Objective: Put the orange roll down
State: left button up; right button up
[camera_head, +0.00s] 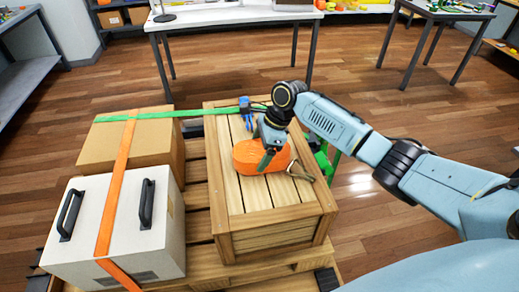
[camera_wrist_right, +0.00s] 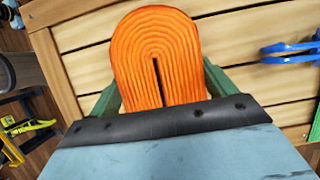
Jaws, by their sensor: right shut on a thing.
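The orange roll (camera_head: 249,155) is a coiled orange strap at the top of a wooden crate (camera_head: 226,190). In the right wrist view the roll (camera_wrist_right: 155,55) shows its layered coils between the two green fingers of my right gripper (camera_wrist_right: 158,88). The right gripper (camera_head: 267,158) is shut on the roll from above. Whether the roll touches the crate lid or hangs just above it, I cannot tell. A metal hook (camera_head: 302,171) lies beside the roll on the crate. My left gripper is not in view.
A white case (camera_head: 160,235) with black handles and a cardboard box (camera_head: 155,147) stand left of the crate on a pallet, crossed by orange and green straps. A blue clamp (camera_head: 245,106) sits at the crate's back edge. A white table (camera_head: 225,16) stands behind.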

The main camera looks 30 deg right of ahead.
jog(key=o, duration=1.2)
jog(key=shift+o, duration=0.2)
jog(key=shift+d+r, duration=0.15)
jog(key=shift+r, duration=0.25)
jog(key=p+v, duration=0.1)
jog(key=v, duration=1)
jog(key=shift+r, duration=0.25)
jog(key=shift+s+f, duration=0.1)
